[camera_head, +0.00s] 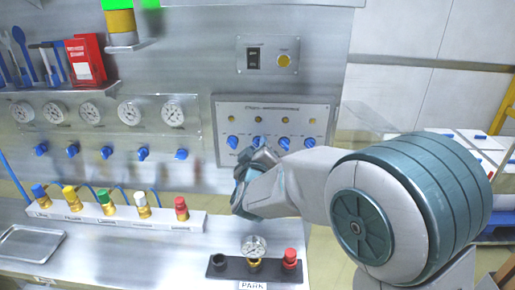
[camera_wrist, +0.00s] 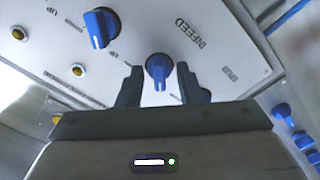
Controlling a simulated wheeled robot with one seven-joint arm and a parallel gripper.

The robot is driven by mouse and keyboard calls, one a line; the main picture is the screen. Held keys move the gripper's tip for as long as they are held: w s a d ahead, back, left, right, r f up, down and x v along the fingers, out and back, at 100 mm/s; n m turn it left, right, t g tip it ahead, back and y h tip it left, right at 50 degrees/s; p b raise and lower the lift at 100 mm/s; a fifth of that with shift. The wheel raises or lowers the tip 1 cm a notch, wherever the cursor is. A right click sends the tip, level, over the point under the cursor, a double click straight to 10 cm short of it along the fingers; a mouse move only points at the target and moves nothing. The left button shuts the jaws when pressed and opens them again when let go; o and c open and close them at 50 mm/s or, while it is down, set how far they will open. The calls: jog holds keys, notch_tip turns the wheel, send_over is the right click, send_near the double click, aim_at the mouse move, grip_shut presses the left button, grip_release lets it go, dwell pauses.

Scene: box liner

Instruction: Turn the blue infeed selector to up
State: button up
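The blue infeed selector (camera_wrist: 158,68) is a round knob with a white mark near its lower edge in the wrist view. The word INFEED is printed beside it on the grey selector panel (camera_head: 275,112). My gripper (camera_wrist: 159,70) is open, with one dark finger on each side of this knob and a small visible gap on both sides. I cannot tell how deep the fingertips reach. In the head view my gripper (camera_head: 262,160) is in front of the panel's lower edge and covers part of the knob row.
Another blue knob (camera_wrist: 100,28) is on the left in the wrist view. Below the panel, a black block (camera_head: 222,268) carries a red-capped piece (camera_head: 290,258). A valve rail (camera_head: 120,217) is to the left.

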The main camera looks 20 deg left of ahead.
jog(key=b+v, duration=0.2)
jog(key=v, duration=1.1)
jog(key=shift+s+b, duration=0.3)
jog(key=shift+s, duration=0.1)
